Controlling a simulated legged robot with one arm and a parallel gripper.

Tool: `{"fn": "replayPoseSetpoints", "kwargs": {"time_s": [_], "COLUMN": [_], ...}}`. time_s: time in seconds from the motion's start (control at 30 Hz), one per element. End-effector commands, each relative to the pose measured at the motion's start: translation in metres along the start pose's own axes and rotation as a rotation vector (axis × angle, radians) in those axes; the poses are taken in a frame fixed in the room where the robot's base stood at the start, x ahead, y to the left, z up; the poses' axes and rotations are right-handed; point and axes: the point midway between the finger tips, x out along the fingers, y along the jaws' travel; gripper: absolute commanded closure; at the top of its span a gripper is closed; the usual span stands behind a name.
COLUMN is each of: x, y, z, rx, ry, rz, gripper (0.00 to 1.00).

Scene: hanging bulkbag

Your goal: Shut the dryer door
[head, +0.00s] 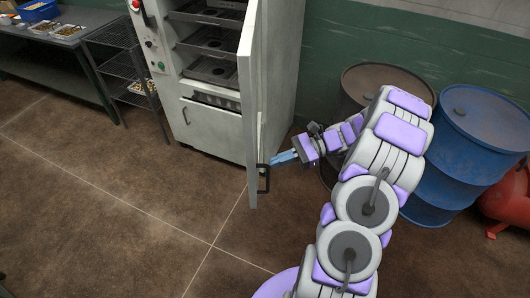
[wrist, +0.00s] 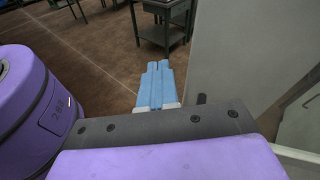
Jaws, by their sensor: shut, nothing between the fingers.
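The dryer (head: 210,45) is a tall light-grey cabinet with its front open and several shelves inside. Its door (head: 250,80) stands wide open, swung toward me and seen nearly edge-on. A black handle (head: 263,180) sits low near the door's free edge. My gripper (head: 280,158), with light-blue fingers, is right of the door, close to it and near the handle; I cannot tell whether it touches. In the wrist view my gripper (wrist: 158,68) has its fingers together and empty, with the pale door panel (wrist: 225,70) to their right.
A brown drum (head: 365,85), a blue drum (head: 480,130) and a red tank (head: 510,200) stand at the right. A wire rack (head: 118,68) and a workbench (head: 45,65) stand left of the dryer. The brown floor in front is clear.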

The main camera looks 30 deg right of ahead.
Motion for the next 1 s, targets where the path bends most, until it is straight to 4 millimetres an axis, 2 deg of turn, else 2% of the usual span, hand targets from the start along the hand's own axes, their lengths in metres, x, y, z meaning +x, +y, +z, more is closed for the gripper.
{"fn": "replayPoseSetpoints", "kwargs": {"time_s": [0.03, 0.2, 0.3, 0.47, 0.67, 1.0], "x": [-0.017, -0.062, -0.081, -0.092, -0.080, -0.021], "y": [-0.003, -0.009, -0.009, -0.007, -0.011, -0.032], "z": [-0.010, -0.040, -0.054, -0.064, -0.062, -0.056], "rx": [0.035, 0.118, 0.150, 0.174, 0.174, 0.179], "ry": [-0.026, -0.110, -0.141, -0.166, -0.170, -0.173], "rz": [-0.055, -0.210, -0.275, -0.325, -0.327, -0.325], "gripper": [1.00, 1.00, 1.00, 1.00, 1.00, 1.00]}}
